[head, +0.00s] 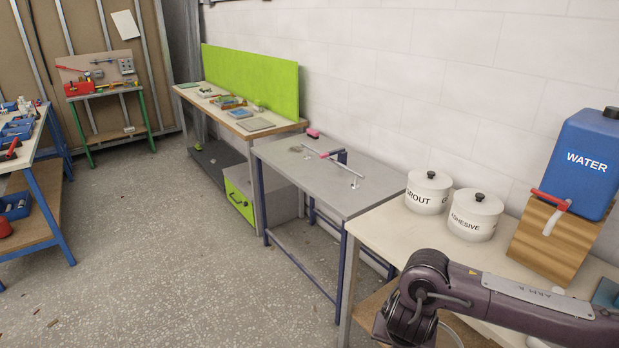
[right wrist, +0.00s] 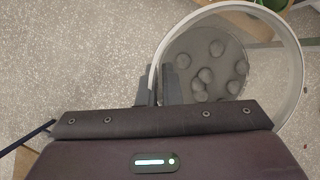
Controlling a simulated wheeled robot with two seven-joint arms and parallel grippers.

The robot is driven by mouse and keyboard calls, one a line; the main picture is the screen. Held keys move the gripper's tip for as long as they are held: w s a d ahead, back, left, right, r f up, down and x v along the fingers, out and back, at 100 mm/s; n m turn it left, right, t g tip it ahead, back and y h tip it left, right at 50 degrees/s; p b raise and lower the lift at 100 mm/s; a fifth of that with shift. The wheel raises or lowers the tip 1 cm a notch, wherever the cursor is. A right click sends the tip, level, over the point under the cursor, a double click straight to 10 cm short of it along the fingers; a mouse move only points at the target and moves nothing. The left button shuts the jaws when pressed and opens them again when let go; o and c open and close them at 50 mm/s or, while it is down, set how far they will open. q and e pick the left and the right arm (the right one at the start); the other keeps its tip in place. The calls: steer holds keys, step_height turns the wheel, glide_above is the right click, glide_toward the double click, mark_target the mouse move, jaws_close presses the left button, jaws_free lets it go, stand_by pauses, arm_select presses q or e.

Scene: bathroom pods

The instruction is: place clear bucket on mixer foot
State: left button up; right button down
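The clear bucket (right wrist: 262,62) shows in the right wrist view as a see-through round tub with a pale rim. Several grey rounded lumps sit inside it. My right gripper (right wrist: 157,88) has its two dark fingers on either side of the bucket's left wall and is shut on it at the rim. The speckled floor shows around the bucket. In the head view my right arm reaches in at the lower right, but its gripper and the bucket are out of frame. I cannot pick out a mixer foot in either view. My left gripper is not in view.
A pale table (head: 382,222) at the right holds grout (head: 428,193) and adhesive (head: 474,216) canisters and a blue water container (head: 583,160) on a wooden stand (head: 553,240). A grey table (head: 290,170) stands beyond it. The floor (head: 170,260) at left centre is open.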

steer(key=s+a+r+m+g+h+b, duration=0.2)
steer(key=s+a+m+g+h, duration=0.3)
steer(key=m, duration=0.9)
steer(key=s+d+r+m+g+y, duration=0.1)
steer(key=s+d+r+m+y, duration=0.1)
steer(key=m, duration=0.6)
steer(key=s+d+r+m+g+y+b, duration=0.1)
steer(key=s+d+m+g+y, duration=0.1)
steer(key=m, duration=0.7)
steer(key=shift+s+d+r+m+y+b, duration=0.35)
steer(key=shift+s+d+y, duration=0.5)
steer(key=shift+y, duration=0.45)
